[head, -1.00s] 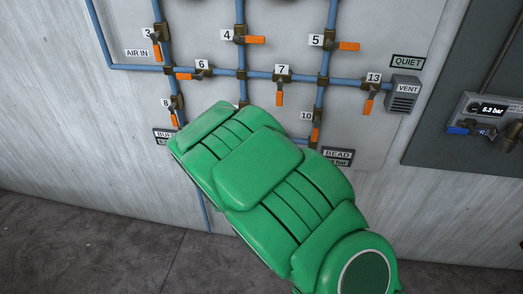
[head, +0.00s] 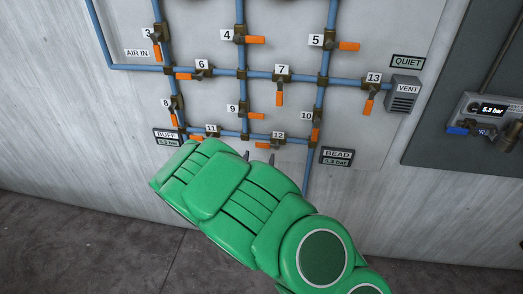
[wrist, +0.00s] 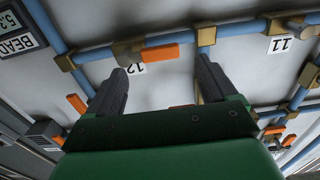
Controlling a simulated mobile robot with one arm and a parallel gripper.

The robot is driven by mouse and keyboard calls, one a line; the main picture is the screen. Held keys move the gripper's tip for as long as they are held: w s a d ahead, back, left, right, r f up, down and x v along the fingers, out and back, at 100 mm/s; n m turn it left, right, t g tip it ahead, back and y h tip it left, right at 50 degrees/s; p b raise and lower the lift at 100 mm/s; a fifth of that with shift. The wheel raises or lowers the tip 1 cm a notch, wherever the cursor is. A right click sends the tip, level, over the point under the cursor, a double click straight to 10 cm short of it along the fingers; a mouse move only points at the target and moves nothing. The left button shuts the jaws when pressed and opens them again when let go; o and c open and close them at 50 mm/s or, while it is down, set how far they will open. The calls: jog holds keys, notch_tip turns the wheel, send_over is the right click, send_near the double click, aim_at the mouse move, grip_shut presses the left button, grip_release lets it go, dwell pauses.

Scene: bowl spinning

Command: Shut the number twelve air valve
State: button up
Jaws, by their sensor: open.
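The number twelve valve (head: 278,142) is a brass body on the lowest blue pipe, under its "12" label. Its orange handle (head: 258,144) points left, along the pipe. In the wrist view, where labels appear inverted, the handle (wrist: 161,53) extends right from the brass body (wrist: 128,49), in line with the pipe. My gripper (head: 258,157) is open and empty, just below the handle in the head view. In the wrist view the two dark fingers (wrist: 162,66) straddle the handle's span, tips close to it; contact cannot be told. My green arm hides the wall below.
Valve 11 (head: 211,135) is left on the same pipe, valve 9 (head: 243,112) above, and valve 10 (head: 316,125) up to the right. The BEAD sign (head: 337,155) is right of twelve. A vertical pipe joins between eleven and twelve. Open floor (head: 75,245) lies below.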

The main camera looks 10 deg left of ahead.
aim_at(262, 147)
jog(key=shift+w, duration=2.5)
jog(key=c, duration=1.5)
